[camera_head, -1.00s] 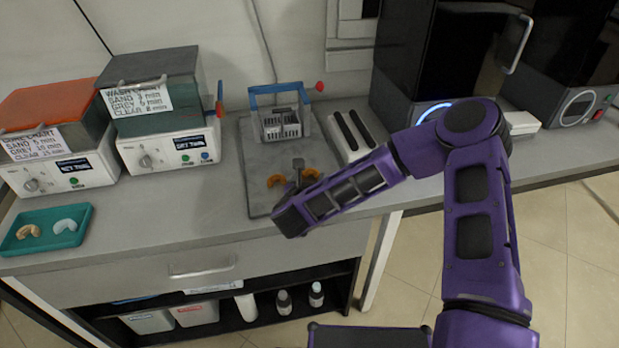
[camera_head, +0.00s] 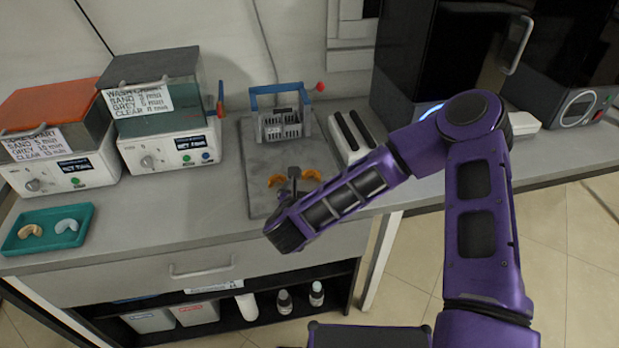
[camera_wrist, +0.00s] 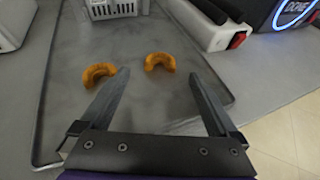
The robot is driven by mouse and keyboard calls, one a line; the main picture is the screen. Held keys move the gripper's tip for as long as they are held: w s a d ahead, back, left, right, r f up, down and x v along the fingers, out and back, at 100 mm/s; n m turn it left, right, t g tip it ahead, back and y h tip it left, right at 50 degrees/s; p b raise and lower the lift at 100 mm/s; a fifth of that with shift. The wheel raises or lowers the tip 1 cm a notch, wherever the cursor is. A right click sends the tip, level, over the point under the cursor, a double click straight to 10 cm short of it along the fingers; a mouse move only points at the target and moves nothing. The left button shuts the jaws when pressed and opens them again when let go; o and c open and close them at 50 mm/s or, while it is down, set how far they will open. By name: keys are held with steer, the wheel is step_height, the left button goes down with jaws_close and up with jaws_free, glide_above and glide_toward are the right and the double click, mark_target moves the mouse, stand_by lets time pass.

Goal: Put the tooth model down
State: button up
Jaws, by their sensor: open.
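Two orange, arch-shaped tooth models lie on the grey tray (camera_head: 256,158). In the wrist view, the left tooth model (camera_wrist: 97,74) lies just beyond my left fingertip and the right tooth model (camera_wrist: 160,62) lies ahead, between the lines of the fingers. They also show in the head view, left (camera_head: 276,181) and right (camera_head: 311,175), partly behind my gripper. My gripper (camera_wrist: 160,85) is open, with nothing between its fingers, over the front part of the tray. I cannot tell which model the task means.
A blue-handled grey basket (camera_head: 281,118) stands at the tray's back. A teal tray (camera_head: 47,229) with a tan and a whitish arch lies at the far left. The front-middle counter is clear.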

steer(key=v, duration=0.7)
steer(key=shift+w, duration=0.2)
